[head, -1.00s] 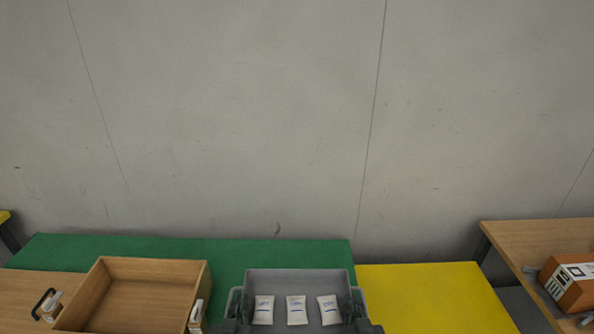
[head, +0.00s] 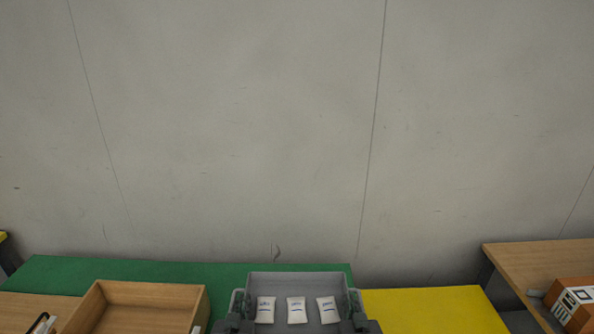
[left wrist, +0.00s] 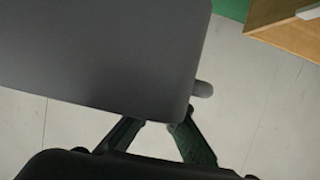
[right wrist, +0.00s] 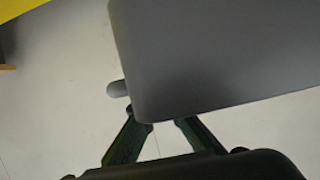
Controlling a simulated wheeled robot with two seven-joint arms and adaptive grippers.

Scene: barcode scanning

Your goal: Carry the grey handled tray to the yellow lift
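The grey handled tray (head: 297,281) is at the bottom centre of the head view, with three small white packets (head: 296,310) lying in it. My left gripper (head: 235,322) is at its left handle (head: 238,301) and my right gripper (head: 361,322) at its right handle (head: 355,301). Both appear shut on the handles; the exact contact is partly hidden. Both wrist views show the tray's underside (left wrist: 105,50) (right wrist: 215,55) with bare floor below, so it is held in the air. The yellow lift (head: 430,311) is to the right of the tray.
A green surface (head: 190,272) lies behind the tray. A wooden box (head: 150,296) stands to the left. At right, a wooden table (head: 540,262) carries a brown carton (head: 570,300). A grey wall (head: 230,120) closes the back.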

